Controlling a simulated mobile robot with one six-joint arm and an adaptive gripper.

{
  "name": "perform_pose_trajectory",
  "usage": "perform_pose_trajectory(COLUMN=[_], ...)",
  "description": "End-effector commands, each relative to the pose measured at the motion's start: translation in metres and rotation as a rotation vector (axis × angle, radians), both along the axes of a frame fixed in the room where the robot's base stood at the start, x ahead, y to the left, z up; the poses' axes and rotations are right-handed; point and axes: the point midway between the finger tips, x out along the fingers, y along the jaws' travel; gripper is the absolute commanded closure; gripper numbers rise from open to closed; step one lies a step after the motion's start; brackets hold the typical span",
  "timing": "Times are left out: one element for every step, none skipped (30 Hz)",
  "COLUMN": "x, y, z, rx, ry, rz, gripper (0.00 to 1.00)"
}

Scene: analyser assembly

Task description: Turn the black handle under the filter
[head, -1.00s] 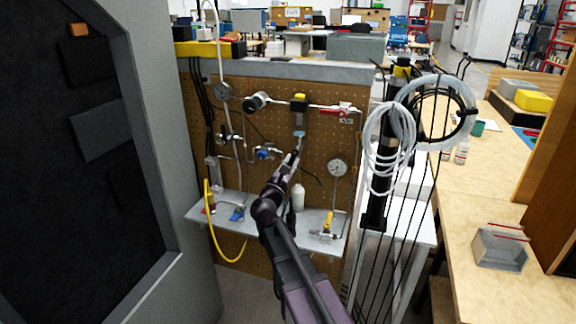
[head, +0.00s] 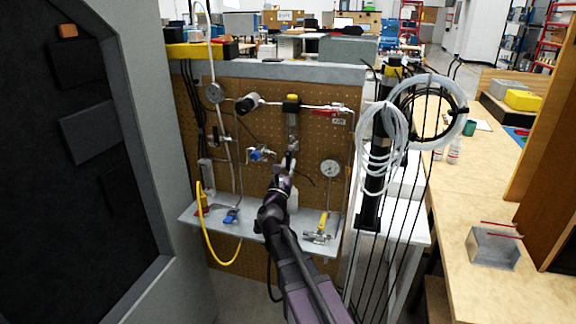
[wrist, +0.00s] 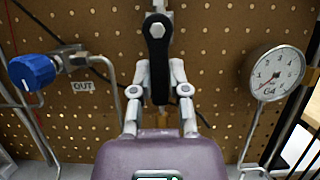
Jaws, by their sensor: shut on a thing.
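The filter (head: 292,125), with a yellow top and a grey body, is mounted on the brown pegboard in the head view. The black handle (wrist: 158,55) fills the upper middle of the wrist view. It hangs down from a hex nut at its top, and its lower end lies between my fingertips. My gripper (wrist: 160,82) is shut on the handle's lower part, one grey finger on each side.
A pressure gauge (wrist: 276,73) is to the right and a blue knob (wrist: 32,72) to the left. A grey shelf (head: 262,222) with valves juts out below. Coiled white tubing (head: 385,150) hangs at the right. A large grey cabinet (head: 150,170) stands at the left.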

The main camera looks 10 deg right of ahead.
Motion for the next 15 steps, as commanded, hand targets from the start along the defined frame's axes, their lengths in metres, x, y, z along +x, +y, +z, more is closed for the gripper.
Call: perform_pose_trajectory(x=[0.0003,0.0004,0.0003,0.0003,0.0001,0.0001,0.0001,0.0,0.0,-0.0001,-0.0001,-0.0001,-0.0001,-0.0001,-0.0001], y=[-0.0002,-0.0002,-0.0002,-0.0002,-0.0002,-0.0001,-0.0002,-0.0001,-0.0001,-0.0001,-0.0001,-0.0001,0.0,0.0,0.0], z=[0.0002,0.0001,0.0,0.0,0.0,-0.0001,-0.0001,-0.0002,-0.0002,-0.0002,-0.0002,-0.0002,-0.0003,-0.0003,-0.0003], rx=[-0.002,-0.001,-0.001,-0.001,-0.001,0.0,0.0,0.0,0.001,0.001,0.001,0.001,0.001,0.001,0.001], ry=[0.001,0.0,0.0,0.0,0.0,0.0,0.0,0.0,0.0,0.0,0.0,0.0,0.0,0.0,0.0], rz=[-0.001,0.0,0.0,0.0,0.0,0.0,0.0,0.0,0.0,0.0,0.0,0.0,0.0,0.0,0.0], gripper=[1.0,0.7,0.58,0.49,0.43,0.43,0.43,0.43,0.43,0.43,0.43,0.43,0.43,0.43,0.43])
